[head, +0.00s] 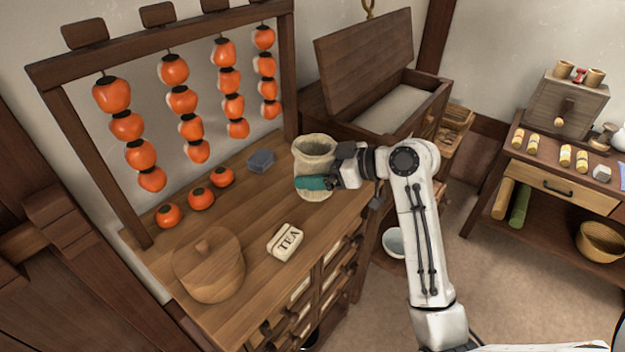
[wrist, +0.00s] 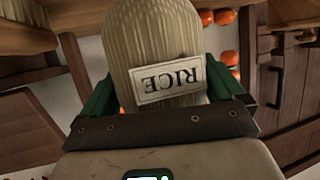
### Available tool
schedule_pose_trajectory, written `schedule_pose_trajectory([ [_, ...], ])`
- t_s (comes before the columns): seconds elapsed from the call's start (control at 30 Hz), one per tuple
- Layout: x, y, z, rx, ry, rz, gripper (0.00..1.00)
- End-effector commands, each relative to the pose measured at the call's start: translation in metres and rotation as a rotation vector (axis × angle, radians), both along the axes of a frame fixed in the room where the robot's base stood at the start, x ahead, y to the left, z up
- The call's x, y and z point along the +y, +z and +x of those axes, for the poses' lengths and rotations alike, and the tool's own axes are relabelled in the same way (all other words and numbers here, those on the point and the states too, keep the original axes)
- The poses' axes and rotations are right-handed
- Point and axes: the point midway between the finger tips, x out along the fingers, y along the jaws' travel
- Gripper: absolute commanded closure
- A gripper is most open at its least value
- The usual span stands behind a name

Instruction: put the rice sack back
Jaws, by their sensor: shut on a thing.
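The rice sack (head: 315,150) is a beige, open-mouthed bag at the far right end of the cabinet top. In the wrist view the sack (wrist: 150,35) fills the middle, its RICE label upside down. My gripper (head: 312,183) is shut on the sack, with a teal finger across its lower front. In the wrist view the fingers of my gripper (wrist: 166,92) lie on both sides of it. The sack looks upright. I cannot tell whether its base touches the cabinet top.
The cabinet top (head: 245,220) also bears a TEA block (head: 286,240), a round lidded wooden box (head: 209,265), a grey block (head: 262,160) and loose persimmons (head: 201,198). Hanging persimmons (head: 181,99) line its back. A chest (head: 425,105) stands behind with its lid raised. A side table (head: 540,165) is at right.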

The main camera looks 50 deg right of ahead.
Motion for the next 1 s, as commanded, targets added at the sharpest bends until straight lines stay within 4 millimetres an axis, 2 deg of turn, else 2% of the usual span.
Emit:
schedule_pose_trajectory([
  [0.17,0.005,-0.014,0.01,0.002,0.001,0.001,0.38],
  [0.4,0.004,-0.041,0.009,0.001,0.0,0.001,0.38],
  [0.8,0.004,-0.047,0.009,0.0,0.0,-0.001,0.38],
  [0.83,0.004,-0.046,0.009,0.0,0.0,-0.001,0.03],
  [0.87,0.004,-0.045,0.009,0.0,0.0,-0.001,0.0],
  [1.0,0.004,-0.045,0.009,0.001,0.0,-0.001,0.0],
])
